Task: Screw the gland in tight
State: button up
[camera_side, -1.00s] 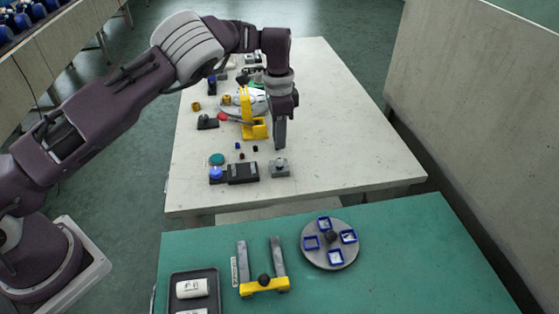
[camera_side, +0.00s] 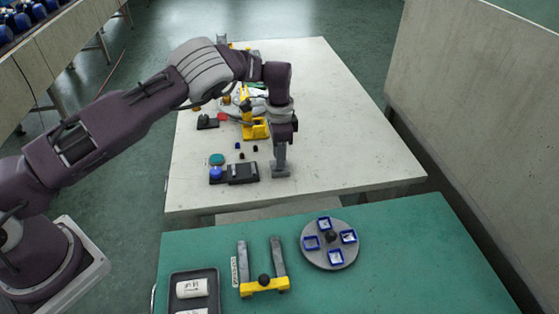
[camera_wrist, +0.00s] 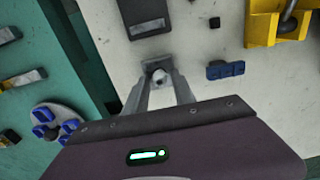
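The small grey block (camera_side: 281,172) stands near the front edge of the white table. In the wrist view it also shows (camera_wrist: 150,64), with a round metal piece, apparently the gland (camera_wrist: 160,76), at its near side. My gripper (camera_side: 280,160) points straight down over the block, its fingertips low and close to it. In the wrist view my two fingers (camera_wrist: 162,84) stand apart, one on each side of the round piece. A gap shows between them, and I cannot tell whether they touch it. The block's top is mostly hidden by my fingers in the side view.
A dark box (camera_side: 243,173) and a blue knob (camera_side: 215,173) stand left of the block. A yellow stand (camera_side: 255,129) is behind. Small dark pieces lie between. The green table in front bears a yellow fork-like tool (camera_side: 264,285) and a round tray (camera_side: 310,257). The white table's right side is clear.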

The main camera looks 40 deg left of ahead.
grip_shut()
jog(key=m, duration=0.7)
jog(key=m, duration=0.2)
jog(key=shift+m, duration=0.4)
jog(key=m, duration=1.1)
jog(key=shift+a+f, duration=0.1)
